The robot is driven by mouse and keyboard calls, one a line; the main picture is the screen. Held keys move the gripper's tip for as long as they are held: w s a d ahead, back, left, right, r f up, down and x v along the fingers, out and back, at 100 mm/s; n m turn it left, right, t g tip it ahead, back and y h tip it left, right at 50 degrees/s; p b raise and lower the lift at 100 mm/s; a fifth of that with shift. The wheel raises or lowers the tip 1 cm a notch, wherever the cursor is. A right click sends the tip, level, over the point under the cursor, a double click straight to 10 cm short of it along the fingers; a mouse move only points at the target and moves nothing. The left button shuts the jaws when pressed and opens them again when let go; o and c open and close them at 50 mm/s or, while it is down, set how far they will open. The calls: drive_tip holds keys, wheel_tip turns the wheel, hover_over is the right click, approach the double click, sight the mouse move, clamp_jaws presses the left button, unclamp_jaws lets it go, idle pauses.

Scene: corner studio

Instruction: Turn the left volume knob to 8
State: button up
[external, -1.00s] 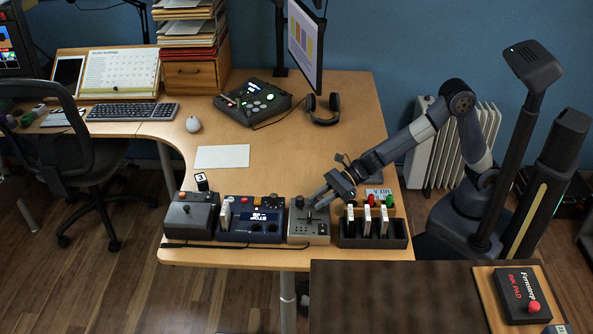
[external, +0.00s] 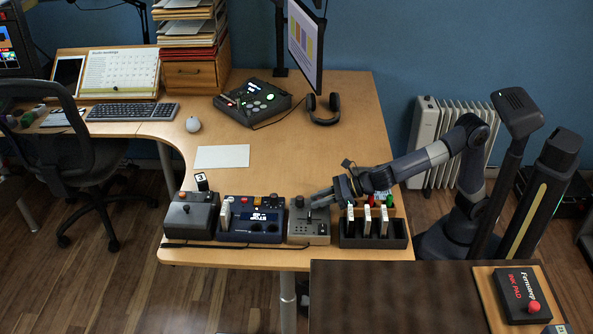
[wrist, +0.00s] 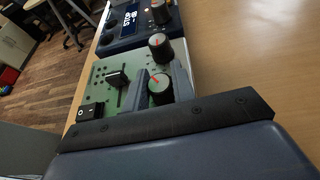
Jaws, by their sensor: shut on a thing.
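A small grey-green box (external: 309,228) stands at the desk's front edge. Its left knob (external: 299,202), dark with a pale pointer mark, stands clear of my gripper; in the wrist view it is the farther knob (wrist: 160,47), just beyond the fingertips. My gripper (external: 314,202) reaches in from the right over the box. In the wrist view its fingers (wrist: 160,80) are closed around the nearer, right knob (wrist: 160,91), whose red pointer slants up-left. That knob is hidden in the external view. Dial numbers are too small to read.
A slider (wrist: 117,78) and a switch (wrist: 91,112) sit beside the knobs. A navy unit with a lit display (external: 262,218) stands left of the box, and a dark rack (external: 373,241) with white cards stands right. The desk behind is mostly clear.

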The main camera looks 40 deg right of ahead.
drive_tip(key=shift+m+t, duration=0.3)
idle(0.4)
drive_tip(key=o, duration=1)
drive_tip(key=shift+c, duration=0.2)
drive_tip(key=p+v, duration=0.2)
drive_tip(key=v, duration=0.9)
drive_tip(key=shift+a, duration=0.1)
drive_tip(key=shift+w, duration=0.1)
drive_tip(key=b+x, duration=0.2)
drive_tip(key=x, duration=0.8)
drive_tip(key=shift+f, duration=0.1)
drive_tip(key=shift+w+a, duration=0.25)
drive_tip(key=shift+a, duration=0.05)
